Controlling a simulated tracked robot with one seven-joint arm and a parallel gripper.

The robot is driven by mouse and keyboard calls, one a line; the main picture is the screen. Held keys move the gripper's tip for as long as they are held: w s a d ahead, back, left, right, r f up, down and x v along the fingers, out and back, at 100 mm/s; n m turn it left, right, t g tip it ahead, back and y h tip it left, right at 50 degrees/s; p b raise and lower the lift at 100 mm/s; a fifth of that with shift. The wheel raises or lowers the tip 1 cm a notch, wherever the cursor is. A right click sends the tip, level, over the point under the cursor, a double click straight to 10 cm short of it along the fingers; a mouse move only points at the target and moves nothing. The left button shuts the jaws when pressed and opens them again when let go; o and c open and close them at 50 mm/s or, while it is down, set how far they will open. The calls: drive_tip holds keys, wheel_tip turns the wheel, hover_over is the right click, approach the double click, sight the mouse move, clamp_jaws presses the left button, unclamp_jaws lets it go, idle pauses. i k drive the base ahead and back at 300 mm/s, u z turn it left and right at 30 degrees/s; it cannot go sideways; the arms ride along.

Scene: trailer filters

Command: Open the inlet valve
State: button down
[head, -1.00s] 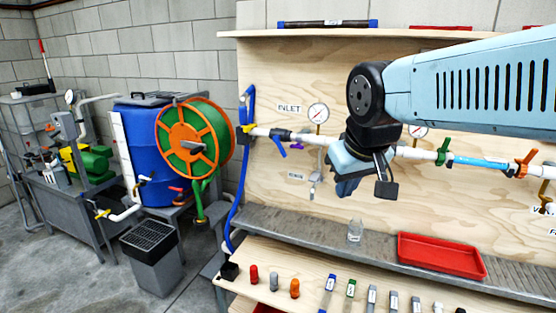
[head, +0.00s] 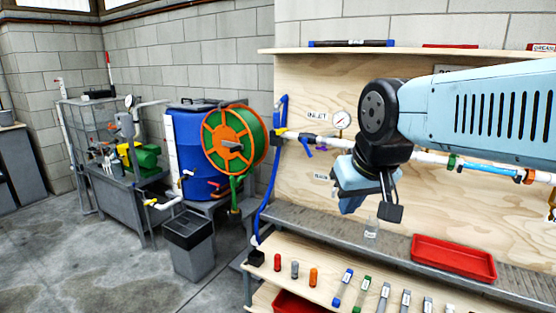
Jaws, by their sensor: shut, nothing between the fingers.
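The sign INLET (head: 317,115) is on the plywood board, left of a round pressure gauge (head: 341,119). Below it a white pipe (head: 336,142) runs across the board. A blue valve handle (head: 307,152) slants down from the pipe's left end, below the sign, with a small purple part beside it. My gripper (head: 350,206) points down in front of the board, right of the blue handle and apart from it in the picture. It looks shut and empty, though its fingertips are small here. My arm hides part of the pipe.
A red tray (head: 453,258) and a clear jar (head: 371,228) stand on the grey bench below the board. A blue hose hangs at the board's left edge. A hose reel (head: 233,143), blue barrel (head: 187,140) and grey bin (head: 189,246) stand left. Floor at front left is clear.

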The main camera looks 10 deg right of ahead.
sight(304, 141)
drive_tip(key=u, duration=0.1)
drive_tip(key=i, duration=0.85)
drive_tip(key=z, duration=0.05)
